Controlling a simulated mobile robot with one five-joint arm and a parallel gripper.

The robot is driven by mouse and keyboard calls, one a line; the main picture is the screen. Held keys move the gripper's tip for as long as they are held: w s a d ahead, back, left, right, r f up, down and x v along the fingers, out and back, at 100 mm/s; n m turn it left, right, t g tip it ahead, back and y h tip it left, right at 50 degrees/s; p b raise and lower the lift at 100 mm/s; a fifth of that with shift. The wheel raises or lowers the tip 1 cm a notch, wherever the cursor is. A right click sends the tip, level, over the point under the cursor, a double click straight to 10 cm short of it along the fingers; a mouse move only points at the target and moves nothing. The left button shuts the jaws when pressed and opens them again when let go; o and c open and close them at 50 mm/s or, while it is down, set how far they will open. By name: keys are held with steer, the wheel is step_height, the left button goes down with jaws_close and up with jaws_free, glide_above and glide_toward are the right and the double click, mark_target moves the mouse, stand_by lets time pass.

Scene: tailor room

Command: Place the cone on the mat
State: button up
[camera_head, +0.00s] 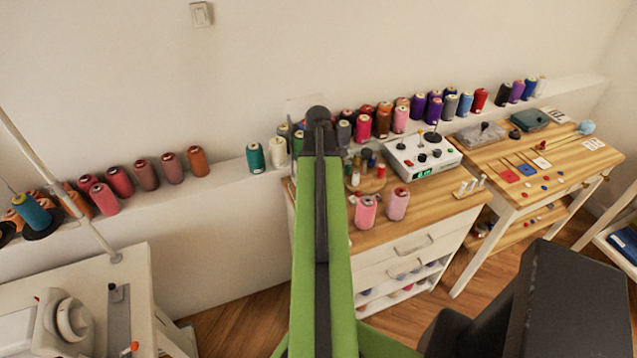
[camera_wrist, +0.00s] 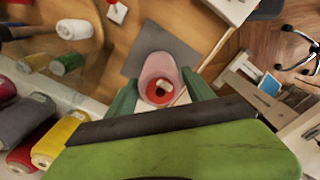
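A pink cone (camera_wrist: 158,68) with a red ring at its end sits between the green fingers of my gripper (camera_wrist: 161,90) in the wrist view. The fingers press on both its sides, so my gripper is shut on it. A flat grey mat (camera_wrist: 176,42) lies on the wooden surface beyond and partly behind the cone. The cone overlaps the mat in the picture; I cannot tell its height above it. In the head view my green arm hides the gripper and held cone. Two other pink cones (camera_head: 366,212) (camera_head: 398,204) stand on the wooden cabinet top.
A white control box (camera_head: 422,157) stands on the cabinet top. A wooden table (camera_head: 555,162) with small items is at the right. Thread cones (camera_head: 400,119) line the wall ledge. In the wrist view, grey, red and yellow cones (camera_wrist: 60,135) lie lower left.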

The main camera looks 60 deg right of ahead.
steer(key=shift+o, duration=0.7)
steer(key=shift+r, duration=0.15)
step_height(320, 180, up, 12)
steer(key=p, duration=1.2)
